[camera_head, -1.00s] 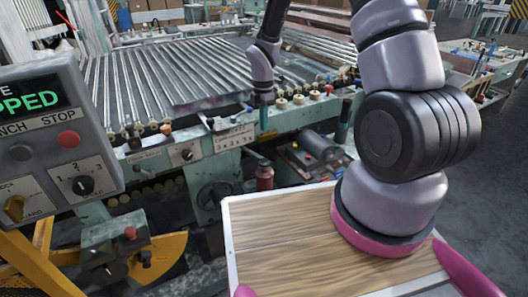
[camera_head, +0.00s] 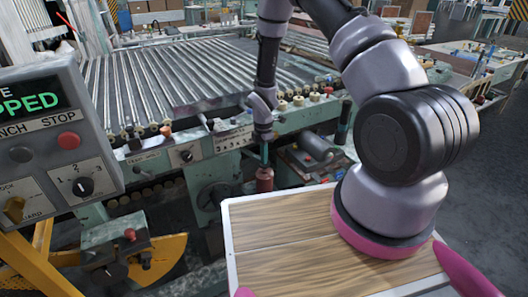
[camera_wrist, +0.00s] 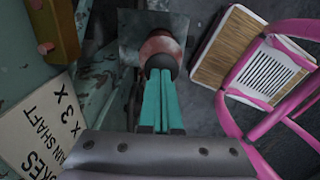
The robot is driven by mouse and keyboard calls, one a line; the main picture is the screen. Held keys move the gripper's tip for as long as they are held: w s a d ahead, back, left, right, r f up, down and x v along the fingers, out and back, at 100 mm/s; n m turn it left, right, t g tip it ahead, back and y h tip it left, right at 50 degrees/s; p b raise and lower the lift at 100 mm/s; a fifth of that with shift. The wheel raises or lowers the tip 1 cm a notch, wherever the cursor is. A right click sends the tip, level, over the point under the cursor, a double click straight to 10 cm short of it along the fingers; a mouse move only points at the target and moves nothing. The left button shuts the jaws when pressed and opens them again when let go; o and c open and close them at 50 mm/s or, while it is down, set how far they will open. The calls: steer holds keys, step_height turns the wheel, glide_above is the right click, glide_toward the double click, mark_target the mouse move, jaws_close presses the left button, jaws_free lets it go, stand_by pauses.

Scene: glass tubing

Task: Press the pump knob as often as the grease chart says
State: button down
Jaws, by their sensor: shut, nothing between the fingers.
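The red grease pump (camera_head: 264,184) stands at the front of the machine, below its edge, in the head view. In the wrist view its red body (camera_wrist: 163,44) has a dark round knob (camera_wrist: 160,62) on top. My gripper (camera_head: 263,156) points down right above the pump, its teal fingers shut and empty. In the wrist view the fingertips (camera_wrist: 161,76) overlap the knob; I cannot tell whether they touch it. The grease chart (camera_head: 233,139) is a pale plate on the machine's front. The wrist view shows part of the chart (camera_wrist: 42,125), with "AIN SHAFT" and "x 3 x" readable.
A roller table (camera_head: 165,75) lies behind. A control box (camera_head: 60,140) with a red button and a rotary switch stands at left. A grey motor (camera_head: 315,143) sits right of the pump. My own wooden-topped base fills the front.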

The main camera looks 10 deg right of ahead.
steer(key=shift+f, duration=0.15)
steer(key=shift+f, duration=1)
steer(key=shift+s, duration=0.1)
steer(key=shift+r, duration=0.45)
step_height(320, 180, up, 13)
steer(key=shift+w+r, duration=0.2)
